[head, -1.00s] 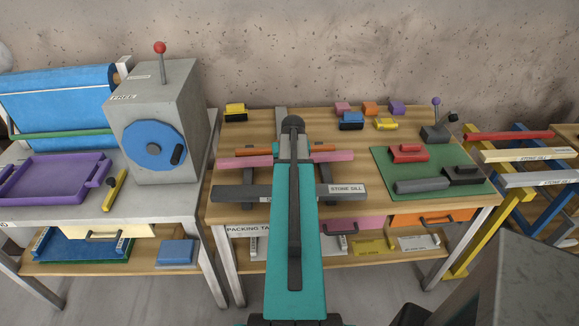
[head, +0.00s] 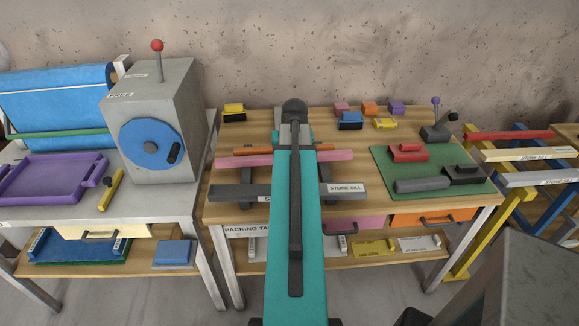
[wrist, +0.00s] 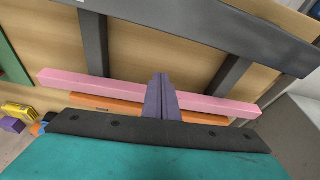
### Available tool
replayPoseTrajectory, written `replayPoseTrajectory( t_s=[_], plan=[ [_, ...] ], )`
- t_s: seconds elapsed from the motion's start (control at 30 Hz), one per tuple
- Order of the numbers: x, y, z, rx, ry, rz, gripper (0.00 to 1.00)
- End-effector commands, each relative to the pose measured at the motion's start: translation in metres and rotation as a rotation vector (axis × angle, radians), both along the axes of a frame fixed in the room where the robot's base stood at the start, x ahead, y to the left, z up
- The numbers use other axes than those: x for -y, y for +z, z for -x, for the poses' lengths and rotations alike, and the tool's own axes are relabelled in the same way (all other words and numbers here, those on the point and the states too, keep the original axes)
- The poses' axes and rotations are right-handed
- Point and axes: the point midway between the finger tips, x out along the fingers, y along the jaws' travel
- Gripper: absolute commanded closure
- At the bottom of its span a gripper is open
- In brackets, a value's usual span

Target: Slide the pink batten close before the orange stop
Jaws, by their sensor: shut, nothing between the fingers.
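The pink batten (head: 236,161) lies crosswise over two dark rails on the wooden bench. It also shows in the wrist view (wrist: 85,82). The thin orange stop (head: 325,147) lies just behind it, roughly parallel; in the wrist view the orange stop (wrist: 92,101) shows right along the batten's edge, and I cannot tell whether they touch. My gripper (wrist: 158,76) is shut and empty, its tips crossing the batten's middle in the wrist view and ending past its sill side. Contact is unclear. In the head view my arm hides the gripper and the batten's middle.
A dark grey stone sill bar (head: 235,192) crosses the rails nearer me. A green mat (head: 380,160) with red and dark blocks lies to the right. Small coloured blocks stand at the back. A grey machine (head: 180,90) with a blue dial stands to the left.

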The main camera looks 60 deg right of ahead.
Motion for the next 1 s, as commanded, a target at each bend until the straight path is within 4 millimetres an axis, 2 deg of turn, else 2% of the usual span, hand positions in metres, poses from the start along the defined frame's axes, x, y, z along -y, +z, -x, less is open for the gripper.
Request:
replayPoseTrajectory(
  t_s=[0.2, 0.4, 1.0],
  plan=[
    [-0.004, 0.017, 0.003, 0.0, 0.0, 0.0, 1.0],
    [-0.006, 0.025, 0.005, 0.0, 0.001, 0.0, 1.0],
    [-0.007, 0.027, 0.004, 0.0, 0.002, -0.001, 1.0]
  ],
)
